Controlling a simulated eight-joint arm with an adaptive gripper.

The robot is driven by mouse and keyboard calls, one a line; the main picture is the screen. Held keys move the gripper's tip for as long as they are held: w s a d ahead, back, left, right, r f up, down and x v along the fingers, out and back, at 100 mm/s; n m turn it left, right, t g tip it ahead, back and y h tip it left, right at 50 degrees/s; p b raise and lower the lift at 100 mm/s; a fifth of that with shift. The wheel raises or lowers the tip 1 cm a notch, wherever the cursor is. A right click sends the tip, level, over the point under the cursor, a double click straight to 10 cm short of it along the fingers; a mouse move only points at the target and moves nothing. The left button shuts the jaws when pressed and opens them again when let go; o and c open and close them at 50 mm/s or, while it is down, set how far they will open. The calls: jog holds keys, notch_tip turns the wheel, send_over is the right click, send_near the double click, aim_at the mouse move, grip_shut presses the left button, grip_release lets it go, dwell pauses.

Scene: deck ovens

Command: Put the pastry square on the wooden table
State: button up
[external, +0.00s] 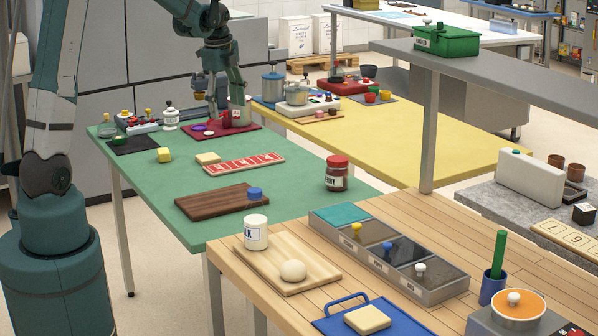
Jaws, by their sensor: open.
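The other pale square (367,319) lies on a blue tray with a handle, at the front of the wooden table (227,258). My gripper (219,112) points down over the far end of the green table, above or near a dark red mat. It is open, with nothing visible held in it. It is apart from both pale squares.
The wooden table carries a board (262,272) with a white jar and ball, and a bin unit (425,293). A grey shelf (500,80) overhangs it.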

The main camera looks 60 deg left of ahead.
aim_at(208, 156)
jog(key=a+f+m, duration=0.1)
jog(key=a+f, duration=0.3)
jog(key=a, duration=0.1)
jog(key=a+f+m+g, duration=0.1)
jog(key=a+f, duration=0.3)
jog(key=a, duration=0.1)
jog(key=a+f+m, duration=0.2)
jog(key=a+f, duration=0.3)
jog(key=shift+w+a+g+h, duration=0.15)
jog(key=shift+a+g+h, duration=0.15)
jog(key=shift+a+h, duration=0.1)
jog(key=shift+a+f, duration=0.35)
jog(key=shift+f, duration=0.05)
jog(key=shift+f, duration=0.1)
jog(key=shift+f+b, duration=0.3)
jog(key=shift+f, duration=0.85)
jog(key=shift+f, duration=0.15)
jog(key=shift+a+f+b, duration=0.1)
jog(key=shift+f+b, duration=0.25)
jog(key=shift+f, duration=2.15)
jog(key=c, duration=1)
